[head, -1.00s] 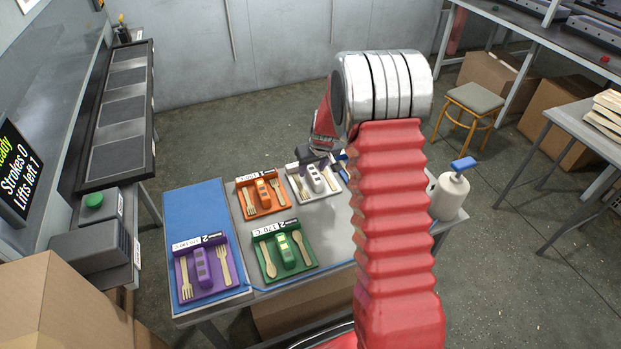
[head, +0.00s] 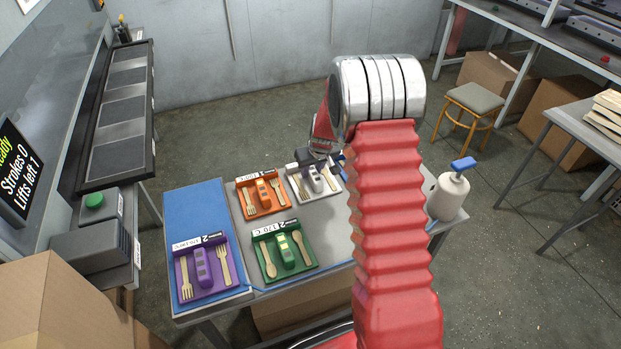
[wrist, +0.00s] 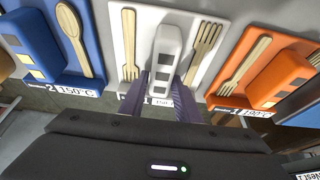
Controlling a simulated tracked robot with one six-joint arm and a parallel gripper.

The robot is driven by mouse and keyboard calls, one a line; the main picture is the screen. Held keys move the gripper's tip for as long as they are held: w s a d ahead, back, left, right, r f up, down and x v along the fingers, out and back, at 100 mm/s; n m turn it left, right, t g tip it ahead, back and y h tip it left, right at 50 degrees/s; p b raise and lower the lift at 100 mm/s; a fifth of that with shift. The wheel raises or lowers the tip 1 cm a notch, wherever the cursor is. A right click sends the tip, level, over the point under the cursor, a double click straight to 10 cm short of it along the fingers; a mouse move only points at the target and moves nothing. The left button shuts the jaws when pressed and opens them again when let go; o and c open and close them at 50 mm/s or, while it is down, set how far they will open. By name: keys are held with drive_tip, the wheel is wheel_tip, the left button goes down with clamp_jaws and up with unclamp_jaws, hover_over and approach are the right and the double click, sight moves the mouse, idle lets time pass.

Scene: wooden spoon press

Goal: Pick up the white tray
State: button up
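The white tray (head: 326,192) lies at the back right of the group of trays on the table. It has a raised white handle block (wrist: 166,55) between two wooden utensils, with a label at its edge. My gripper (wrist: 163,78) is at the tray's label side in the wrist view. Its two purple fingers are spread, one on each side of the block's near end. I see no clear sign of them squeezing it. In the head view my gripper (head: 323,160) is low over the tray and partly hides it.
An orange tray (head: 245,207) is close on the left, with a green tray (head: 306,265) and a purple tray (head: 231,287) nearer. A blue tray (wrist: 70,15) sits beside the white one. A white bottle (head: 449,198) stands at the table's right end.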

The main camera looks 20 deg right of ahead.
sight(312, 169)
clamp_jaws()
idle(0.3)
wheel_tip(312, 169, up, 10)
drive_tip(key=shift+r, duration=0.1)
idle(0.5)
idle(0.4)
